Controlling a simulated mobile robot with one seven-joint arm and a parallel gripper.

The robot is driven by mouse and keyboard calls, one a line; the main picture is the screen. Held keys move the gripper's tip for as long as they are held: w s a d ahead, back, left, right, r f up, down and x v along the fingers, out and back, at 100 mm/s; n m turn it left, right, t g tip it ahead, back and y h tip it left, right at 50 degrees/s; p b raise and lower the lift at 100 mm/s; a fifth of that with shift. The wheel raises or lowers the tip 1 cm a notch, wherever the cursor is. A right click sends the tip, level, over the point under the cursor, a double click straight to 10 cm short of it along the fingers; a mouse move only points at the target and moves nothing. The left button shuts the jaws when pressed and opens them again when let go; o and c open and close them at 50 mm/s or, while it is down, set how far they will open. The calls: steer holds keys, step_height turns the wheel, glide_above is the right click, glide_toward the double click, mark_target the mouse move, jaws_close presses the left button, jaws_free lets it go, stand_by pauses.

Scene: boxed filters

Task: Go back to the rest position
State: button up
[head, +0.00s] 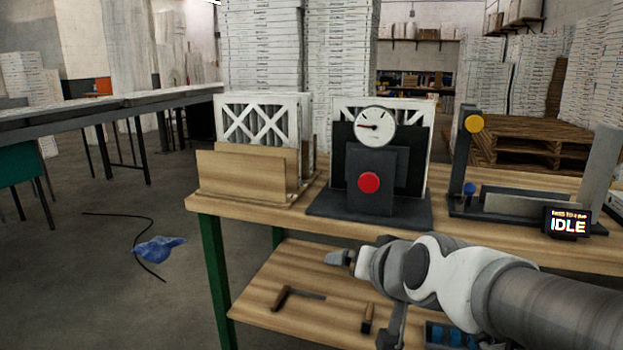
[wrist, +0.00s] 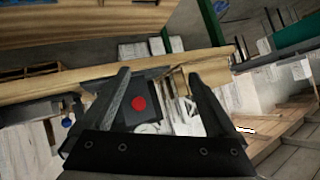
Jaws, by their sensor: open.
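My gripper (head: 340,258) is in front of the workbench (head: 250,209), near the height of its top, pointing left in the head view. In the wrist view my gripper (wrist: 160,92) has its two fingers spread apart with nothing held between them. Behind the fingers, the wrist view shows the dark device with a red button (wrist: 138,104). In the head view the same red button (head: 369,182) sits on the front of the device below a round gauge (head: 375,127). My arm reaches in from the lower right.
A wooden rack (head: 247,174) holds white-framed filters at the bench's left. A fixture (head: 520,203) with a screen reading IDLE (head: 567,222) stands at the right. Tools lie on the lower shelf (head: 320,312). A blue cloth or bag (head: 158,249) lies on the floor at left.

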steer(key=s+d+f+n+g+h, duration=0.1)
steer(key=s+d+f+g, duration=0.15)
steer(key=s, duration=0.55)
steer(key=s+d+f+n+g+h, duration=0.1)
steer(key=s+d+f+g+h, duration=0.2)
steer(key=s, duration=0.5)
step_height(320, 180, up, 22)
steer(key=d+y+p, duration=0.1)
steer(key=p, duration=2)
steer(key=shift+w+f, duration=0.1)
steer(key=shift+w, duration=0.05)
